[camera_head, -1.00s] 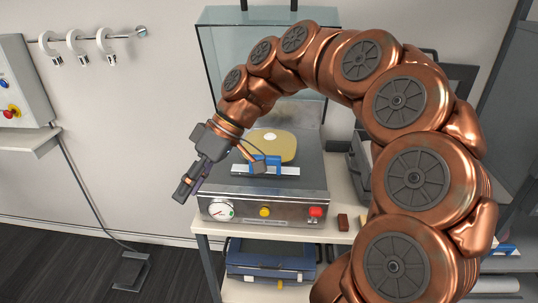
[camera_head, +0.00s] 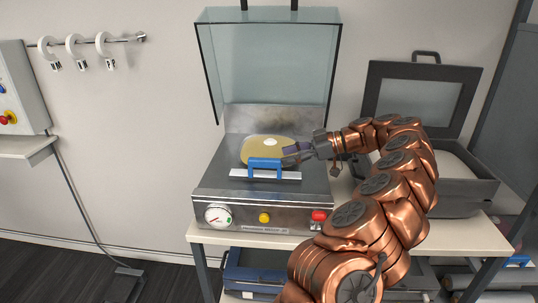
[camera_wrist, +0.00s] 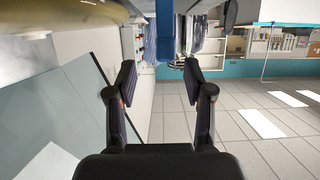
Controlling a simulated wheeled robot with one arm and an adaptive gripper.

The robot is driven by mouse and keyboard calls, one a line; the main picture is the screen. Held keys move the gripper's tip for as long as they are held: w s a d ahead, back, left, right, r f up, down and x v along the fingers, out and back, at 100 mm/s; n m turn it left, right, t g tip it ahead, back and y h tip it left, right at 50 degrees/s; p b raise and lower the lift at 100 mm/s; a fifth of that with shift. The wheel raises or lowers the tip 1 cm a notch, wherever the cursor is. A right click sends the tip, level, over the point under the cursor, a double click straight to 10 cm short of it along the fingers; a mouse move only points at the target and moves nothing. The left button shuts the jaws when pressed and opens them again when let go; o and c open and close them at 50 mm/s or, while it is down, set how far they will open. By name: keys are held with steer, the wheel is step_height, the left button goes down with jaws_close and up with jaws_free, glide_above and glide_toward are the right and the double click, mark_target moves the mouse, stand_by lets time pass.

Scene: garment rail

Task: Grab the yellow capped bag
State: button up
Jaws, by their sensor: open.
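The yellow bag (camera_head: 258,151) with a white cap (camera_head: 270,142) lies on the open metal machine (camera_head: 240,205), behind a blue handle (camera_head: 265,163) on a pale bar. My gripper (camera_head: 290,155) comes in from the right, close to the right edge of the bag and the handle; whether it touches either is unclear. In the wrist view my gripper (camera_wrist: 160,85) is open with nothing held between its fingertips. A yellow surface, likely the bag (camera_wrist: 60,22), fills the upper left there, and a blue part (camera_wrist: 171,22) shows beyond the fingers at the top.
The machine's clear lid (camera_head: 270,55) stands raised behind the bag. An open dark case (camera_head: 455,195) stands on the table at the right, behind my arm. White rings (camera_head: 75,46) hang on a wall rail at left. A blue case (camera_head: 245,272) sits on the lower shelf.

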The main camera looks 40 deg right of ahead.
mark_target(267, 159)
steer(key=shift+p+x, duration=0.3)
steer(key=shift+x, duration=0.8)
steer(key=shift+w+a+r+p, duration=0.1)
steer(key=shift+w+a+p, duration=0.15)
steer(key=shift+a, duration=0.2)
steer(key=shift+w+a+r+p, duration=0.1)
steer(key=shift+w+a+p, duration=0.05)
steer(key=shift+a+p, duration=0.2)
steer(key=p+x, duration=0.1)
steer(key=x, duration=0.2)
steer(key=shift+s+a+r, duration=0.1)
steer(key=shift+r, duration=0.05)
steer(key=shift+w+a+f, duration=0.25)
jaws_close()
